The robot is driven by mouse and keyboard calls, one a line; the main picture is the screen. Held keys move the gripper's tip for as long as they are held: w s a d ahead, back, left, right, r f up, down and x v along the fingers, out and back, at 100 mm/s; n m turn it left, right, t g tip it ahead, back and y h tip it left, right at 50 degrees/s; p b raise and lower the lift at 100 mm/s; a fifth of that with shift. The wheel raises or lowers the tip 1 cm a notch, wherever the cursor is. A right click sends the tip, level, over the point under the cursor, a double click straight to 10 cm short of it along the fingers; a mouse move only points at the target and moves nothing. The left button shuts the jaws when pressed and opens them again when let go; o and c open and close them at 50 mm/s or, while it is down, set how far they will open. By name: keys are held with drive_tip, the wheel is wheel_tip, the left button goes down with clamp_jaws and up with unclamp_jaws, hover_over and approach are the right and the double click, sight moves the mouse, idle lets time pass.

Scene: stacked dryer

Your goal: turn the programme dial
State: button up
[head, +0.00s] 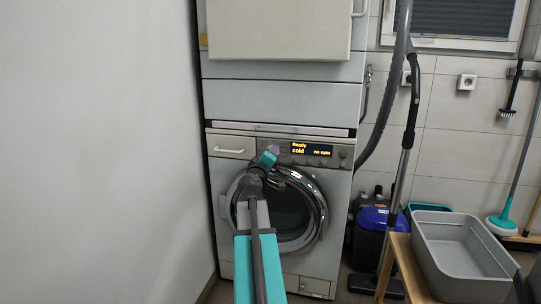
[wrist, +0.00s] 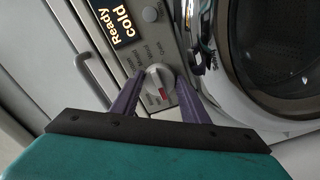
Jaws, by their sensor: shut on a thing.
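The programme dial (wrist: 157,80) is a round pale knob with a red mark, on the washer's grey control panel. In the wrist view, my gripper's (wrist: 157,88) two purple fingers stand on either side of it, shut on it. Small labels around the dial are partly legible. In the head view my gripper (head: 272,150) reaches the panel left of the display (head: 311,149) and hides the dial. The display reads "Ready", "cold" and a smaller line that looks like "no spin"; part of it also shows in the wrist view (wrist: 117,25).
The round washer door (head: 318,215) is closed below the panel. A detergent drawer handle (head: 230,151) is to the left. A vacuum hose and tube (head: 411,120), a wooden bench (head: 402,262) and a grey basin (head: 465,255) stand at right. A white wall (head: 95,150) borders the left.

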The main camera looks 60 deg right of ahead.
idle(0.4)
drive_tip(key=o, duration=1.1)
drive_tip(key=shift+c, duration=0.2)
drive_tip(key=shift+a, duration=0.15)
drive_tip(key=v, duration=0.8)
drive_tip(key=b, duration=0.2)
drive_tip(key=shift+s+a+f+b, duration=0.1)
drive_tip(key=shift+s+a+b, duration=0.1)
drive_tip(key=shift+a+b, duration=0.15)
drive_tip(key=b+v, duration=0.2)
drive_tip(key=b, duration=0.4)
drive_tip(key=shift+b+v, duration=1.35)
drive_tip(key=shift+b, duration=0.5)
